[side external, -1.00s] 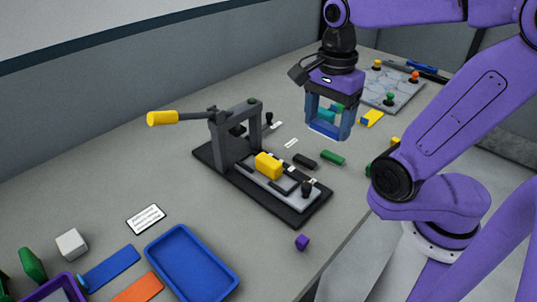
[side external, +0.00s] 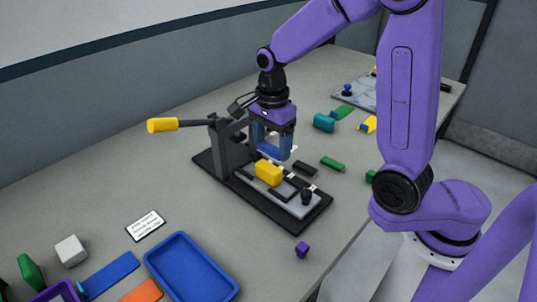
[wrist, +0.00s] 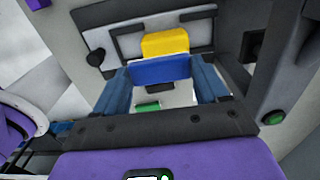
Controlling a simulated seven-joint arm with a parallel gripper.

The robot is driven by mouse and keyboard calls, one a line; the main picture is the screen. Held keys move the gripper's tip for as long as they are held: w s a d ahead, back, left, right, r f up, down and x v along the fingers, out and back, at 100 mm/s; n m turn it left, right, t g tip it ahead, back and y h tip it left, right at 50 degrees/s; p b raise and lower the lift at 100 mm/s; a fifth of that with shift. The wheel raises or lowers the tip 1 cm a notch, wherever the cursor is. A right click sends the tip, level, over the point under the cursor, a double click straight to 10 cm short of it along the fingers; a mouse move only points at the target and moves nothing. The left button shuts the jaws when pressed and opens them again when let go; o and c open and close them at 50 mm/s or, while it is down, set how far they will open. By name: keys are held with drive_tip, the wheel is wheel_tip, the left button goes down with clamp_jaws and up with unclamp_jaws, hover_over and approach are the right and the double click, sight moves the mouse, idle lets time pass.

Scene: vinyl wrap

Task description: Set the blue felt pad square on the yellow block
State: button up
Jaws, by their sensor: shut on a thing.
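The yellow block (side external: 268,172) sits on the grey plate of the press fixture; in the wrist view it (wrist: 165,41) shows just beyond my fingers. My gripper (side external: 272,151) is shut on the blue felt pad (wrist: 160,70), which spans between its two blue fingers. In the side view the pad (side external: 271,153) shows low between the fingers, above and slightly behind the yellow block. The pad looks apart from the block, but the exact gap is hard to tell. In the wrist view the pad covers the block's near lower part.
The press frame (side external: 220,145) with its yellow-ended lever (side external: 162,125) stands close left of my gripper. A black knob (side external: 306,196) stands on the fixture's right end. A teal block (side external: 324,122) and green block (side external: 332,164) lie to the right. A blue tray (side external: 190,268) is at front.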

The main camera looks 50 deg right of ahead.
sight(268, 147)
drive_tip(key=shift+w+f, duration=0.3)
drive_tip(key=shift+f, duration=0.1)
drive_tip(key=shift+w+a+f, duration=0.1)
drive_tip(key=shift+w+f, duration=0.05)
drive_tip(key=shift+f, duration=1.55)
drive_tip(key=shift+f, duration=0.1)
drive_tip(key=o, duration=1)
